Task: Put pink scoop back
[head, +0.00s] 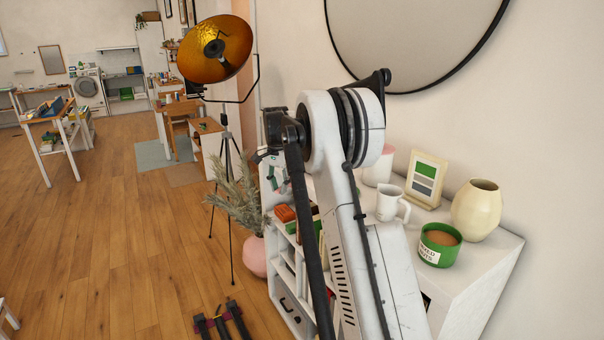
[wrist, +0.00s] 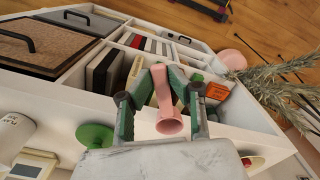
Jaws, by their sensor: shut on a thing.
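The pink scoop (wrist: 168,113) is between the fingers of my gripper (wrist: 162,78) in the wrist view. My gripper is shut on its narrow part, and its wider round end points toward the camera. Behind it is the white cube shelf (wrist: 68,97), tilted in this view, with its dividers and compartments. Whether the scoop touches the shelf cannot be told.
On the shelf top are a green nut tin (head: 440,244), a cream vase (head: 477,209), a white mug (head: 392,204) and a picture frame (head: 427,180). Dark books (wrist: 104,72) and an orange item (wrist: 216,91) fill nearby compartments. A plant (head: 241,200) and tripod lamp stand left.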

